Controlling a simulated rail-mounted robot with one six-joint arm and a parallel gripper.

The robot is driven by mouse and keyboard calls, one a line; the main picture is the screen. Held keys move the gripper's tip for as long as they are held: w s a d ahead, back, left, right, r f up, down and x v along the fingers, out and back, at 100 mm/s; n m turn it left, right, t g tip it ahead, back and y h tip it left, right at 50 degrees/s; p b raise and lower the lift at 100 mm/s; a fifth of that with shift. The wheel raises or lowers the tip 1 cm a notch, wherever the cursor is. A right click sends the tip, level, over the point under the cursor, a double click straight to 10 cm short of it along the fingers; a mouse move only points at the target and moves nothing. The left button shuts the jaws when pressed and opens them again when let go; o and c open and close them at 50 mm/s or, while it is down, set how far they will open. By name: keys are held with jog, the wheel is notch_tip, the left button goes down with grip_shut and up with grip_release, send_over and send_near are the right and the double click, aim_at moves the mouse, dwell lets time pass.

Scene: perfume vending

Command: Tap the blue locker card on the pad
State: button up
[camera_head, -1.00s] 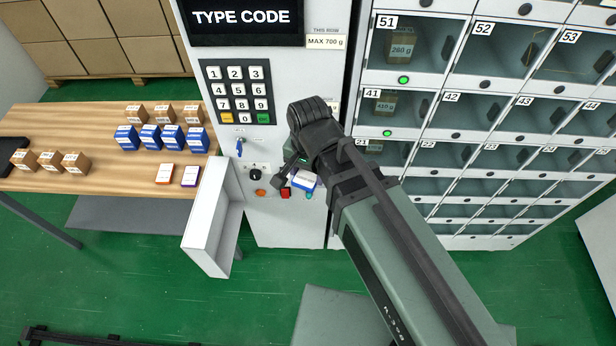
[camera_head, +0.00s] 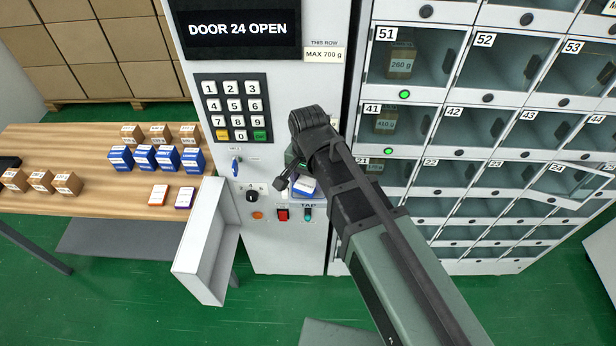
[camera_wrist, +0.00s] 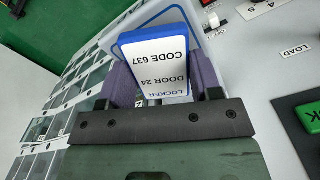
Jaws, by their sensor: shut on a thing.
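The blue locker card (camera_wrist: 165,62) is held between the purple fingers of my gripper (camera_wrist: 165,80) in the wrist view. Its white face reads LOCKER, DOOR 24, CODE 637, upside down. In the head view the card (camera_head: 303,186) shows as a small white and blue piece at my gripper (camera_head: 298,180), in front of the panel above the TAP label. A white pad with a blue border (camera_wrist: 150,14) lies behind the card in the wrist view; the card covers much of it. I cannot tell whether they touch. The display (camera_head: 240,29) reads DOOR 24 OPEN.
The door of locker 24 (camera_head: 586,179) stands swung out at the right. The keypad (camera_head: 234,107) is above left of my gripper. A white open tray (camera_head: 207,245) juts out at left. The wooden table (camera_head: 100,190) holds brown boxes, blue boxes and two cards.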

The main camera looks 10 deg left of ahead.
jog(key=shift+r+p, duration=2.15)
jog(key=shift+s+f, duration=0.15)
jog(key=shift+s, duration=0.15)
jog(key=s+d, duration=0.2)
jog(key=s, duration=0.7)
jog(key=shift+s, duration=0.15)
